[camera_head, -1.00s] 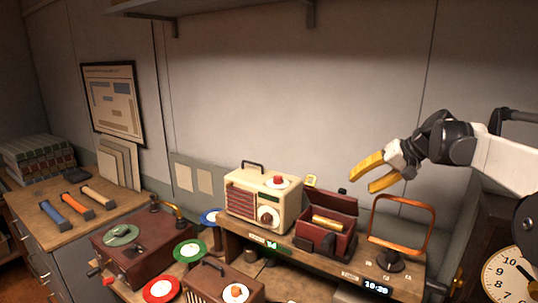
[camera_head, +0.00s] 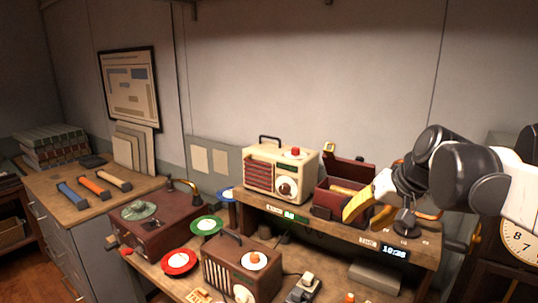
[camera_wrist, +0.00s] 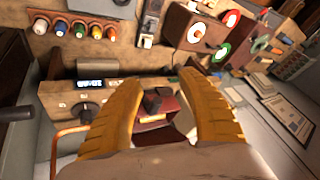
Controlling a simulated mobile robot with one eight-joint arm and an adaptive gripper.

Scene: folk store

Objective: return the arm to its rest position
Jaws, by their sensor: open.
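My gripper (camera_head: 372,207) has yellow-orange fingers and is at the right of the head view, in front of the right part of the raised shelf. Its fingers stand apart and hold nothing. In the wrist view the two fingers (camera_wrist: 160,92) are spread, with the dark red box (camera_wrist: 160,125) showing between them. In the head view the open red box (camera_head: 330,203) is just left of my fingers, and my gripper covers part of it. My gripper also hides much of the orange frame on its dark stand (camera_head: 407,222).
A cream radio (camera_head: 262,175) stands on the raised shelf (camera_head: 310,222) beside the box. A brown radio (camera_head: 235,275) and a record player (camera_head: 150,225) are lower left. A clock (camera_head: 520,240) is at the right edge. The wall space above the shelf is clear.

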